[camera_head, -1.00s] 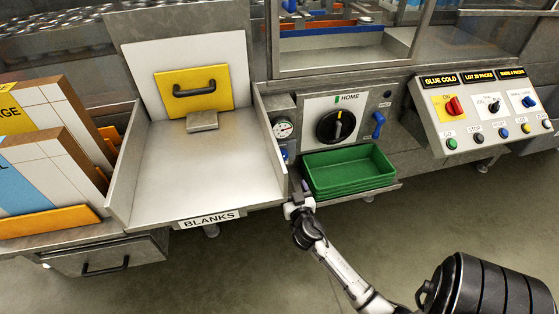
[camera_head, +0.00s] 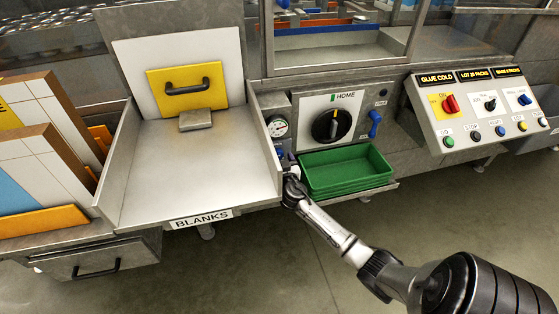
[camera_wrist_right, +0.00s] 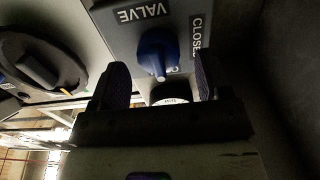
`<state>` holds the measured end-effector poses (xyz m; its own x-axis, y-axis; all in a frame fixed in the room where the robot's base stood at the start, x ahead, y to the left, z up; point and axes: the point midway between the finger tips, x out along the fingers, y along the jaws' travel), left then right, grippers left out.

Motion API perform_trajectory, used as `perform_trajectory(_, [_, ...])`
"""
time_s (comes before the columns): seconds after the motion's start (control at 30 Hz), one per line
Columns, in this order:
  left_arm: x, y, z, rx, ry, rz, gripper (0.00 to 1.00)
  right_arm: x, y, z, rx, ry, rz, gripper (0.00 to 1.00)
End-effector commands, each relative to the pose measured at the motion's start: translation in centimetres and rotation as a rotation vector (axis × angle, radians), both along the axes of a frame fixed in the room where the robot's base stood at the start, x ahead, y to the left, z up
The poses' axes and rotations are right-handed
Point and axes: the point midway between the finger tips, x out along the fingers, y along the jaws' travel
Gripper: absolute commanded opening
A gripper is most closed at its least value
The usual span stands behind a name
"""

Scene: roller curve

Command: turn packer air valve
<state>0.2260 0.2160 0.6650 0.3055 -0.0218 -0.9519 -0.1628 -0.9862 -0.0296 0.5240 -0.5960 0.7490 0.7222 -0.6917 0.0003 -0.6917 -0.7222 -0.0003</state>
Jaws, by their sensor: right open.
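The air valve is a blue knob (camera_wrist_right: 157,52) on a grey plate with the words VALVE and CLOSED. In the head view, a small blue part (camera_head: 279,153) shows below the gauge, partly hidden behind the bin wall and gripper. My right gripper (camera_head: 289,172) is at the gap between the blanks bin and the green tray, close to the valve panel. In the wrist view its two dark fingers (camera_wrist_right: 161,84) are apart, one on each side below the knob, with nothing between them gripped. Whether the fingertips touch anything is not clear. My left gripper is not in view.
A round gauge (camera_head: 278,127) is above the gripper. A black HOME dial (camera_head: 331,126) and a blue lever (camera_head: 374,124) are to the right. The green tray (camera_head: 346,171) sits close right of the gripper; the blanks bin (camera_head: 190,178) is close on the left.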

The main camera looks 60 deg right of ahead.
Motion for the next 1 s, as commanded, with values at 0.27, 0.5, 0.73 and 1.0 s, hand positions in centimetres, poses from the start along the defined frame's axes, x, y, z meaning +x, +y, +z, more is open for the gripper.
perform_trajectory(0.27, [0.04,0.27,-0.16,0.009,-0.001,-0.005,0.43,0.5,-0.56,0.0,0.001,0.001,-0.001,0.71])
perform_trajectory(0.5, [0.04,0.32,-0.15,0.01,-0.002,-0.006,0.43,0.5,-0.55,0.01,0.0,0.0,-0.001,0.66])
perform_trajectory(0.73, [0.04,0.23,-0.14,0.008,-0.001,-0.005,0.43,0.49,-0.55,0.0,0.001,0.001,-0.001,0.44])
perform_trajectory(1.0, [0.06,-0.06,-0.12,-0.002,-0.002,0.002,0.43,0.48,-0.54,0.0,0.0,0.001,-0.001,0.22])
